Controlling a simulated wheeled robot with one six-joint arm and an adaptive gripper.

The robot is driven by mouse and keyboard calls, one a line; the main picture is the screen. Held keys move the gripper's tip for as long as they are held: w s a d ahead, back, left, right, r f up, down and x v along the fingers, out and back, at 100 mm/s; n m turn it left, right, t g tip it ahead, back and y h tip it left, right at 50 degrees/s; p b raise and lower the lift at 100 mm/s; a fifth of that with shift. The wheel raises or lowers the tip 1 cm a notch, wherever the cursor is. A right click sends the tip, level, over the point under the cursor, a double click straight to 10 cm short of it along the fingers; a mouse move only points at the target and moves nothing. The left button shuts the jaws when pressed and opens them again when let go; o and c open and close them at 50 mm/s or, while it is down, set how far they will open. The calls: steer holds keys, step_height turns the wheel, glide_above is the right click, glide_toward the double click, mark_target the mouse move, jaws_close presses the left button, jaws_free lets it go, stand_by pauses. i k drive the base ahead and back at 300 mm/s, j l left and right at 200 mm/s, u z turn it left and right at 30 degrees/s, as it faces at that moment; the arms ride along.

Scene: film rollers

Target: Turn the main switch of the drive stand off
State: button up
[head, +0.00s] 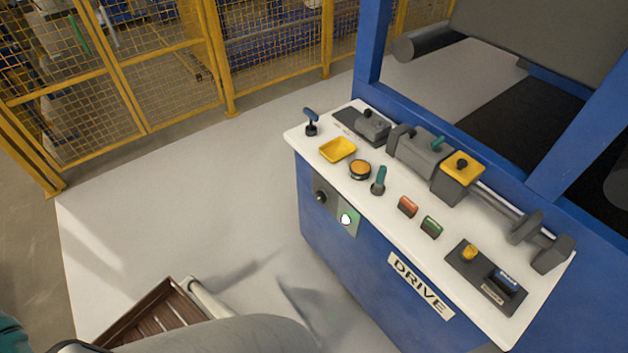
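The drive stand (318,230) is a blue cabinet with a white top and a "DRIVE" label (420,286) on its front. On its left front is a grey-green plate with a dark rotary knob (320,197) and a bright, greenish-white lamp (346,219). On the top, a dark plate holds a yellow knob (469,253) and a blue-capped part (507,281). No readable marking shows which control is the main switch. My gripper is not in view; nothing touches the controls.
The top also bears a blue-handled lever (311,121), yellow tray (338,149), amber button (360,169), teal lever (379,180), red button (407,207), green button (431,227) and shaft assembly (420,150). A brown slatted crate (150,315) stands bottom left. Yellow fencing (180,70) lies behind open floor.

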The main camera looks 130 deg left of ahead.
mark_target(319, 195)
steer(key=k+j+u, duration=0.15)
steer(key=u, duration=0.3)
steer(key=k+j+u, duration=0.3)
steer(key=u, duration=0.15)
steer(key=k+j+u, duration=0.25)
steer(key=u, duration=0.2)
steer(key=k+j, duration=0.15)
steer(key=j, duration=0.25)
steer(key=k+j+u, duration=0.1)
steer(key=j, duration=0.35)
steer(key=k+j, duration=0.15)
steer(key=j, duration=0.25)
steer(key=k+j+u, duration=0.1)
steer(key=j, duration=0.35)
